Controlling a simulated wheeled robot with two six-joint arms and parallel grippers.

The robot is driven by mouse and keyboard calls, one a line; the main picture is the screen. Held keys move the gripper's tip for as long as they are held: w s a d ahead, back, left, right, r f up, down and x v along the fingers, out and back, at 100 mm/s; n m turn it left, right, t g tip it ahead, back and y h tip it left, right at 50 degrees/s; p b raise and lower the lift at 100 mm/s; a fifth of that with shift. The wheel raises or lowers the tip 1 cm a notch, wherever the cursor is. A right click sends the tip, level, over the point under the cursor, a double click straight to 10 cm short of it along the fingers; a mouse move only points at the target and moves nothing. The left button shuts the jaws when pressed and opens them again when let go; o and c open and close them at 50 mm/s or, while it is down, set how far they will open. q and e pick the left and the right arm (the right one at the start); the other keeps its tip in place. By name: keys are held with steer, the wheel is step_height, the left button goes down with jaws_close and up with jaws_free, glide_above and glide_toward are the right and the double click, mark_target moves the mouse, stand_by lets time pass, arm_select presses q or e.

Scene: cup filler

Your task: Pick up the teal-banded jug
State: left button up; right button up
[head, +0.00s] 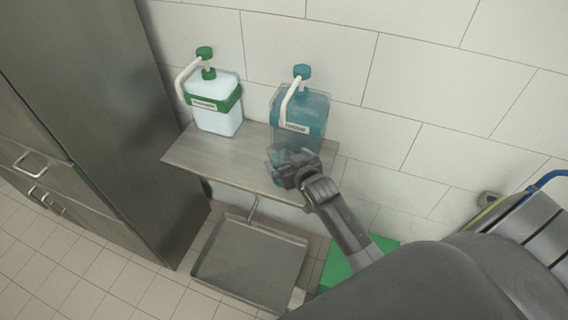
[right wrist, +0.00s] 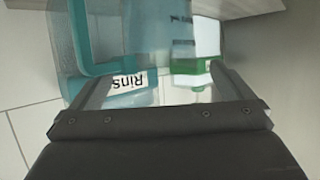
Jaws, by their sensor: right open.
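The teal-banded jug (head: 312,105) is a see-through teal container with a teal pump top, a white spout and a white label. It stands upright at the right of a grey wall shelf (head: 235,158), its lower part covered by my gripper. My right gripper (head: 284,165) is in front of its base, open. In the right wrist view the jug (right wrist: 115,25) fills the upper left, with "Rins" upside down on its label. The fingers of the right gripper (right wrist: 163,88) are apart, with the label between them; I cannot tell whether they touch the jug. My left gripper is out of view.
A green-banded white jug (head: 217,118) stands left on the shelf; it also shows in the right wrist view (right wrist: 192,68). A metal tray (head: 248,258) is below the shelf. A tall grey cabinet (head: 120,100) is at the left. Shelf between the jugs is bare.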

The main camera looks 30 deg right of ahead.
steer(key=shift+x, duration=1.15)
steer(key=c, duration=1.4)
